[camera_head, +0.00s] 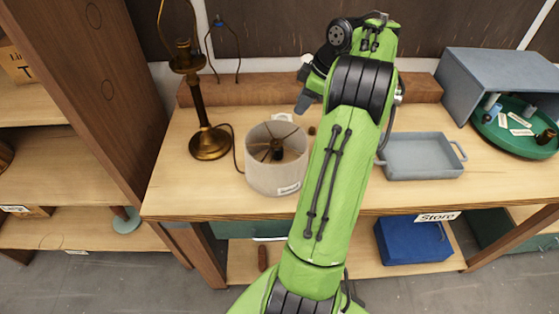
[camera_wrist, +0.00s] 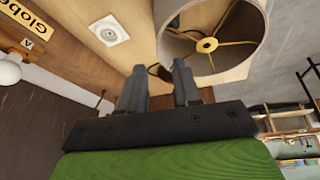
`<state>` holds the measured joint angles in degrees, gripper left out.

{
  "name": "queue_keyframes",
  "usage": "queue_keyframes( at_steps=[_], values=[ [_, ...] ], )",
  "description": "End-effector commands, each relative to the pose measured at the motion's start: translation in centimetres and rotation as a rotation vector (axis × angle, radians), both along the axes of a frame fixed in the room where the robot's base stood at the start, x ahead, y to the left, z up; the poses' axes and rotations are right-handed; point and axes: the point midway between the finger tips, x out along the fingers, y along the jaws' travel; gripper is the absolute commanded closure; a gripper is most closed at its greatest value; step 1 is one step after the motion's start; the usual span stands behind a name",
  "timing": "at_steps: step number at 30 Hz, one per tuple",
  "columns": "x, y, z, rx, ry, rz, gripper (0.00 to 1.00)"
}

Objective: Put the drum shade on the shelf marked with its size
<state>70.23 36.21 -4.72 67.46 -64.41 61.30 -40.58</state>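The drum shade (camera_head: 262,180) is a pale fabric cylinder standing on the workbench, its open top showing a spoked ring. It has a small label low on its front, too small to read. In the wrist view the shade (camera_wrist: 225,70) is at upper right, just beyond my fingers, with brass-coloured spokes. My gripper (camera_head: 304,88) is above the bench, behind and right of the shade, apart from it. In the wrist view its two fingers (camera_wrist: 158,88) are spread with nothing between them. A shelf unit (camera_head: 75,185) with small labels stands left; its size marks are not legible.
A brass lamp stand (camera_head: 208,143) with a cord stands left of the shade. A grey tray (camera_head: 423,158), a green round tray (camera_head: 510,138) and a blue-grey box (camera_head: 490,75) are to the right. A blue bin (camera_head: 412,240) sits below, by a "Store" label (camera_head: 437,217).

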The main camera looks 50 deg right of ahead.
Motion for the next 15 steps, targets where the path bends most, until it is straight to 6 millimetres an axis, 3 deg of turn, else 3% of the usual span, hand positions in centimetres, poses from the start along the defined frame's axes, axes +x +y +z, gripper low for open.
queue_keyframes(
  at_steps=[1, 6, 15],
  values=[
    [0.6, 0.3, -2.1, 0.004, 0.003, 0.001, 0.67],
    [2.2, 0.7, -6.1, 0.004, 0.004, -0.002, 0.67],
    [3.8, 1.1, -9.0, 0.004, 0.003, -0.004, 0.67]
  ],
)
